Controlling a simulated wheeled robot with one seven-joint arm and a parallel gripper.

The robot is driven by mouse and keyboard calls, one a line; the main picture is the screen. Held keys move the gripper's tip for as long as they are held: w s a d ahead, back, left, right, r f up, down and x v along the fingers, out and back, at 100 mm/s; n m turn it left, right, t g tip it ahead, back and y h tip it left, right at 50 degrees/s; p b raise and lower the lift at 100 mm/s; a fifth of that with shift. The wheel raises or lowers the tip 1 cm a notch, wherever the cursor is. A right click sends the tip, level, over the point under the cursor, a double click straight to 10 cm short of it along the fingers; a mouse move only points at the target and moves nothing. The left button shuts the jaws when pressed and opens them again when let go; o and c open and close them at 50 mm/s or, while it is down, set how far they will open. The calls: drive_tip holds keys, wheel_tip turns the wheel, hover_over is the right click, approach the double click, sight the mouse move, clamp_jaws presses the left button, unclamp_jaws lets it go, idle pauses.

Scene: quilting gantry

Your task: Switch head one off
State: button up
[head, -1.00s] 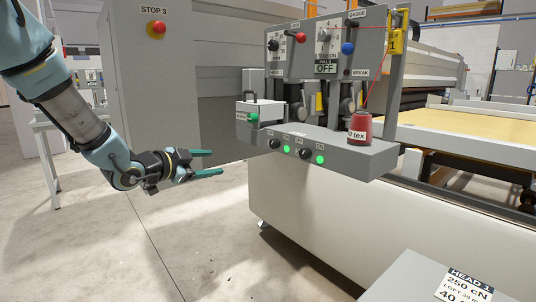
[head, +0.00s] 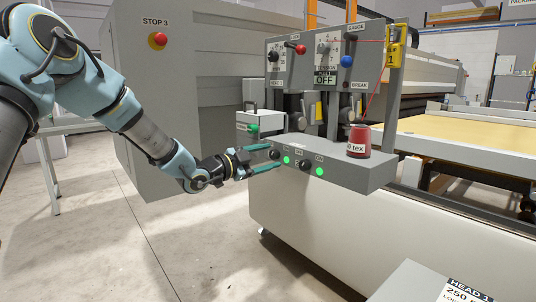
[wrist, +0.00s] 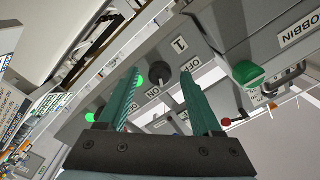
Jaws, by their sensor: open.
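The head one switch is a black knob (head: 275,153) at the left end of the grey control ledge's front face. In the wrist view the knob (wrist: 187,69) has a "1" label above it and ON and OFF labels around it. A lit green lamp (head: 287,160) is beside it. A second black knob (head: 303,165) with its own lit green lamp (head: 319,171) is further right. My gripper (head: 275,158) is open and empty, its fingertips at the ledge around the first knob. In the wrist view the right finger (wrist: 195,106) is near the knob; contact cannot be told.
A box with a green button (head: 253,128) stands just left of the ledge; in the wrist view the green button (wrist: 246,73) is close right. A red thread cone (head: 359,141) stands on the ledge. An upper panel (head: 327,62) has levers and an OFF plate. Open floor lies left.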

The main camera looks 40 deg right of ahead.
drive_tip(key=shift+d, duration=0.2)
clamp_jaws()
idle(0.5)
